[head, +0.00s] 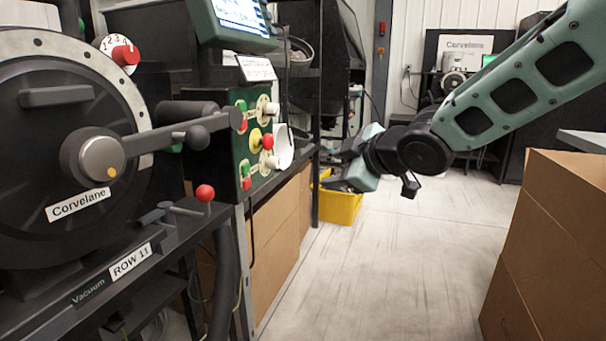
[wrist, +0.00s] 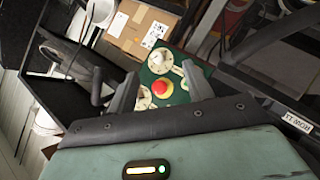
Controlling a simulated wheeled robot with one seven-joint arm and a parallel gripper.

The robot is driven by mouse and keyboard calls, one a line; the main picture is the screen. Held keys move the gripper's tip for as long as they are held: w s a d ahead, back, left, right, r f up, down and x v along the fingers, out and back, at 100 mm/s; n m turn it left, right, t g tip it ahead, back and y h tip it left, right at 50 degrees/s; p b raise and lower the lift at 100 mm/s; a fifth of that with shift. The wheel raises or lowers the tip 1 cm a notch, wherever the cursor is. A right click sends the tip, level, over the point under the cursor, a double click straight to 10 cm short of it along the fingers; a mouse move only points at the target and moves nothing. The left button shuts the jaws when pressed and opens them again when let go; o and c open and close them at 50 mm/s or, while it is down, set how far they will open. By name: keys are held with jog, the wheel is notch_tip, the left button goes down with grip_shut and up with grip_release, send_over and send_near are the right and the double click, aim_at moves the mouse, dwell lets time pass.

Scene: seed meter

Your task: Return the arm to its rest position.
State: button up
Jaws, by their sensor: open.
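My arm (head: 510,90) reaches in from the upper right in the head view. My gripper (head: 345,178) is at its left end, in front of the green control panel and apart from it. In the wrist view my gripper (wrist: 160,90) shows two dark fingers spread apart with nothing held between them. Beyond the fingers is the green control panel (wrist: 178,62), with a red button (wrist: 162,88) on a yellow base and pale knobs. In the head view the panel (head: 243,110) carries several knobs and buttons. The fingertips are hard to make out in the head view.
The seed meter (head: 60,110) with its crank handle and red-knobbed lever (head: 204,193) stands at left. A yellow bin (head: 340,207) sits on the floor behind my gripper. Cardboard boxes (head: 560,240) stand at right. The floor (head: 400,270) between is clear.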

jog(key=s+d+f+m+g+h, duration=0.25)
jog(key=s+f+g, duration=0.2)
jog(key=s, duration=0.75)
jog(key=s+d+f+m+g+h, duration=0.25)
jog(key=s+f, duration=0.35)
jog(key=s, duration=0.6)
jog(key=s+d+f+m+g+h, duration=0.25)
jog(key=s+f+g, duration=0.2)
jog(key=s, duration=0.65)
notch_tip(320, 180, up, 21)
jog(key=m+p, duration=0.1)
jog(key=p, duration=2)
jog(key=shift+a+t+y, duration=0.25)
jog(key=shift+t+y, duration=0.2)
jog(key=shift+s+f, duration=0.1)
